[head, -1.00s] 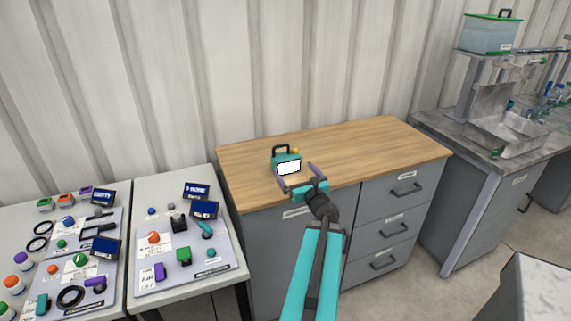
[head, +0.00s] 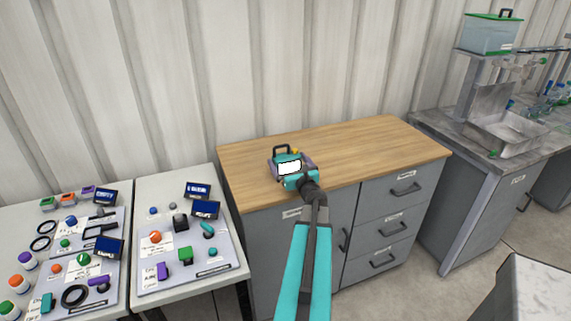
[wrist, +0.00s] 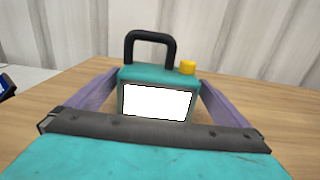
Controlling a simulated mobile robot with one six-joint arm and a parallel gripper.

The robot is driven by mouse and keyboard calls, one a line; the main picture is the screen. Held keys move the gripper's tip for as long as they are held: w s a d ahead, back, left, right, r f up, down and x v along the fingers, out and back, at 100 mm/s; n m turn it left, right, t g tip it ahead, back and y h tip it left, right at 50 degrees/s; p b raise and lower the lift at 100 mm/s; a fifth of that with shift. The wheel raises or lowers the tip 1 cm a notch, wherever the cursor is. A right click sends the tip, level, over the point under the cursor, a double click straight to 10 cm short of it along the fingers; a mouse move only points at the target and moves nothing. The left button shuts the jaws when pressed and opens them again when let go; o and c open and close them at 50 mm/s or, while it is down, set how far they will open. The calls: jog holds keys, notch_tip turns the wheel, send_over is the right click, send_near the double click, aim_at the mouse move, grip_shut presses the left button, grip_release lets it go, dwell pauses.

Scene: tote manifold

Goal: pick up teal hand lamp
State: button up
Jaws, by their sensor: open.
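The teal hand lamp (head: 289,165) stands upright on the wooden top of the cabinet, near its left front. In the wrist view the lamp (wrist: 157,76) shows a lit white front panel, a black handle on top and a yellow knob at its top right. My gripper (wrist: 155,92) is open, with one purple finger on each side of the lamp. In the head view my gripper (head: 292,170) is at the lamp's front and hides its lower part. I cannot tell whether the fingers touch it.
The wooden top (head: 370,145) is clear to the lamp's right. A grey cabinet with drawers (head: 385,227) is below it. Panels with knobs and switches (head: 185,240) stand on white tables at the left. A metal sink (head: 503,135) is on the bench at the right.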

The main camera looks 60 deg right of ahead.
aim_at(283, 154)
jog(key=shift+p+x, duration=0.9)
jog(key=shift+x, duration=0.65)
jog(key=shift+p+x, duration=0.35)
jog(key=shift+x, duration=0.7)
jog(key=shift+w+a+r, duration=0.1)
jog(key=shift+a, duration=0.05)
jog(key=c, duration=1.2)
jog(key=shift+r, duration=0.15)
